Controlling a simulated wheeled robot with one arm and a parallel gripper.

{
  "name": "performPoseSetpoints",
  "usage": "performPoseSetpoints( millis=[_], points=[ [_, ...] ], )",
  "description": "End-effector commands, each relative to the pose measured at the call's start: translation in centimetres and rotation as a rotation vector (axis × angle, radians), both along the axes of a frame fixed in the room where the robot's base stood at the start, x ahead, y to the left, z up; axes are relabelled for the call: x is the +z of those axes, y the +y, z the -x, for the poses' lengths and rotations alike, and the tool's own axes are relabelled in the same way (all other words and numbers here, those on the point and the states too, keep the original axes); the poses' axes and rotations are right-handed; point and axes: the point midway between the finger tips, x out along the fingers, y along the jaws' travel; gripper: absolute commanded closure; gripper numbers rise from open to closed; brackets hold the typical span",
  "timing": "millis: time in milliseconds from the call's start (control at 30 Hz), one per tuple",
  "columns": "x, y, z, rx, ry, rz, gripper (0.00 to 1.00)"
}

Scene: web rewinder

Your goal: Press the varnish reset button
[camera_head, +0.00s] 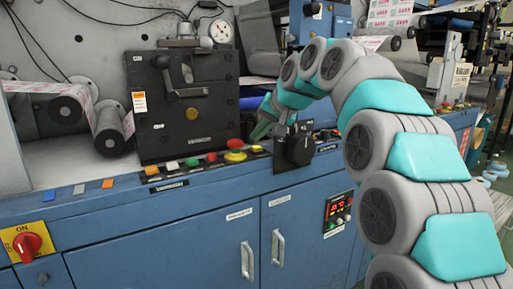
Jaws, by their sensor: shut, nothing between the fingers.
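A row of push buttons runs along the sloped blue console below the black unit (190,105). I see an orange button (152,170), a white button (172,166), a green button (192,162), a red button (211,158) and a wide yellow button (236,156). The button labels are too small to read, so I cannot tell which one is the varnish reset. My gripper (262,128) is shut and empty, low over the right end of this row. It is partly hidden by my arm and blends with the dark background.
A black plate with a round knob (300,150) stands just right of my gripper. The blue cabinet (160,245) has door handles and a red rotary switch (27,244) at lower left. Printed web rollers (110,130) are at left. A pressure gauge (221,31) sits above.

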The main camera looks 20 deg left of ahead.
Motion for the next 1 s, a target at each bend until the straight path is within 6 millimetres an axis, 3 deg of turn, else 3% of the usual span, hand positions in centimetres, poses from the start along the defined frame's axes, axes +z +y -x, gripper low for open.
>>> performPoseSetpoints(
  millis=[1000],
  points=[
    [-1.3, 0.0, 0.0, 0.000, 0.001, 0.001, 1.00]
  ],
)
